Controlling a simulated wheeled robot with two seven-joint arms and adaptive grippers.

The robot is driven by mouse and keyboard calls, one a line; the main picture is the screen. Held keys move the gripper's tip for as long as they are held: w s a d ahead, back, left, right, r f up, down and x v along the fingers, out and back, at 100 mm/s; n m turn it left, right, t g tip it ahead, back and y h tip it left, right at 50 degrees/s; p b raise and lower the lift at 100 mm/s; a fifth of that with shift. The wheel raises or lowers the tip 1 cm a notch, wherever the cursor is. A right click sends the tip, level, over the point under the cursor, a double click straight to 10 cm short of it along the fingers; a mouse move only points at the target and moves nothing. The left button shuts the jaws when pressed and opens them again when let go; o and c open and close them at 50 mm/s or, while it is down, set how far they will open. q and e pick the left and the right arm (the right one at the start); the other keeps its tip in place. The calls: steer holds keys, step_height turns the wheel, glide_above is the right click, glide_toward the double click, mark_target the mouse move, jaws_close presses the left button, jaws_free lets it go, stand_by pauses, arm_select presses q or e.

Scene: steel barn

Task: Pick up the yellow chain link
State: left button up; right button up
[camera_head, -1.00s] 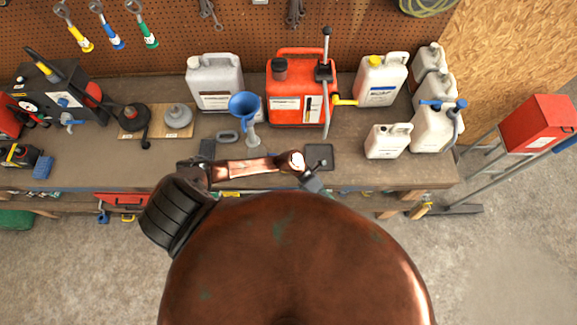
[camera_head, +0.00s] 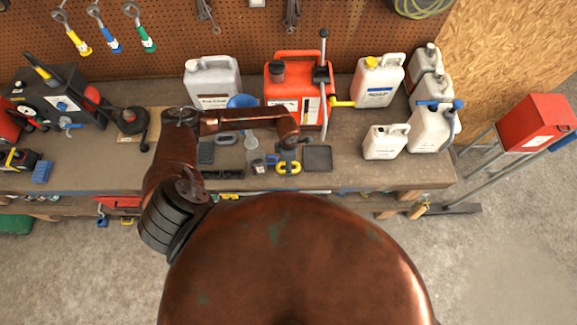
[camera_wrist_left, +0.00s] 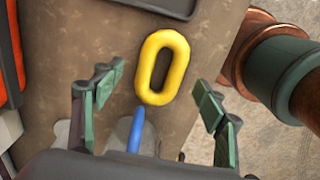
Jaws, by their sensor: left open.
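The yellow chain link (camera_head: 289,168) lies flat on the workbench (camera_head: 400,176) near its front edge, just left of a dark square tray. It shows whole in the left wrist view (camera_wrist_left: 163,67) as an elongated ring, with nothing inside its hole. My left gripper (camera_head: 287,156) hangs over the bench at the link, its far part hidden by its wrist. In the left wrist view the left gripper (camera_wrist_left: 158,90) is open, with its green-padded fingers on either side of the link and apart from it. My right gripper is not in view.
The dark tray (camera_head: 318,158) lies right of the link. A blue funnel (camera_head: 241,101) and red can (camera_head: 287,85) stand behind; a white jug (camera_head: 384,143) stands to the right. A grey link (camera_head: 227,139) and black pad (camera_head: 206,153) lie to the left.

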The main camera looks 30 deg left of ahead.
arm_select(q)
steer(key=shift+f, duration=1.15)
steer(key=c, duration=1.2)
steer(key=shift+w+r, duration=0.1)
steer(key=shift+c, duration=0.8)
